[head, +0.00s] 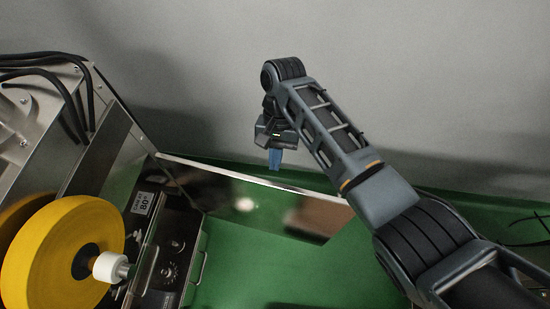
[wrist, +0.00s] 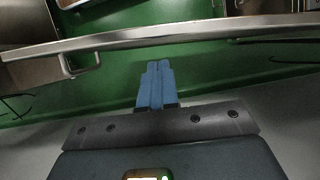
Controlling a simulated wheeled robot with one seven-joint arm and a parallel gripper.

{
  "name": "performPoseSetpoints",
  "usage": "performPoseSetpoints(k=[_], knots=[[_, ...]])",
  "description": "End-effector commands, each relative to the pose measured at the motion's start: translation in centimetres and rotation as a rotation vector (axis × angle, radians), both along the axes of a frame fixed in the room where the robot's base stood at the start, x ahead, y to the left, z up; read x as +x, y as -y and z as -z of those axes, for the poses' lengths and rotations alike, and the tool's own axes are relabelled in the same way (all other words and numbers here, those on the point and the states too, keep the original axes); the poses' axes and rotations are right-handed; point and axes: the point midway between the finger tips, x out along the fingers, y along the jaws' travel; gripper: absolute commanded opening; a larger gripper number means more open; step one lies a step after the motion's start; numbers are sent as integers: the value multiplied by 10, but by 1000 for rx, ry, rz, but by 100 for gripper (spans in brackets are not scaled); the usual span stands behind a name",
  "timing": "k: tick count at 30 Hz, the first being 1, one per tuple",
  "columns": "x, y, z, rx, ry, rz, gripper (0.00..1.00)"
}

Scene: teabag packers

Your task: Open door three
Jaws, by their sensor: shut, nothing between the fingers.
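A shiny metal door panel (head: 240,195) stands out from the machine's side toward the right in the head view, over the green floor. Its long edge (wrist: 170,36) crosses the upper part of the wrist view. No door number is readable. My gripper (head: 275,167) points down at the panel's wall side, close to its upper edge. Its blue fingers (wrist: 158,68) are together with nothing between them, just short of the edge in the wrist view. I cannot tell whether they touch the panel.
The machine (head: 100,160) with a yellow roll (head: 62,250) and a control box with a handle (head: 198,268) stands at the left. A grey wall (head: 430,80) is close behind the gripper. Black cables lie at the right. Green floor (head: 270,270) is clear in front of the panel.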

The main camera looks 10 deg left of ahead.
Motion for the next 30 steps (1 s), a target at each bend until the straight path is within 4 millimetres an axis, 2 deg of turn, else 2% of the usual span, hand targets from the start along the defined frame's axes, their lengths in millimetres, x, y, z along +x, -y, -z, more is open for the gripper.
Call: performPoseSetpoints(k=[5,18,22,30], knots=[[2,0,-5,1,1,-1,0],[26,2,-64,1,2,0,0],[28,2,-71,0,1,0,0],[28,2,-72,0,0,0,0]])
